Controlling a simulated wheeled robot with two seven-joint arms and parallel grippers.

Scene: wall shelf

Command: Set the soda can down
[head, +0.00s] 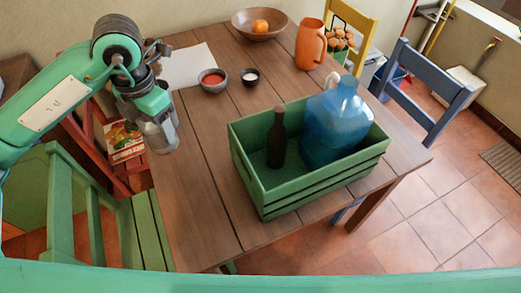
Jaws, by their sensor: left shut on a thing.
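My left gripper (152,113) comes in from the left and hangs over the left edge of the wooden table (200,215). It is shut on the soda can (163,138), a dull grey cylinder that shows just below the gripper. The can is near the table's left edge; I cannot tell whether its bottom touches the tabletop. Part of the can is hidden by the gripper. My right gripper is not in view.
A green crate (265,200) holds a dark bottle (276,140) and a blue jug (335,125). Behind are a red-filled bowl (212,81), a small dark cup (250,77), a fruit bowl (242,25) and an orange pitcher (310,45). The tabletop left of the crate is clear.

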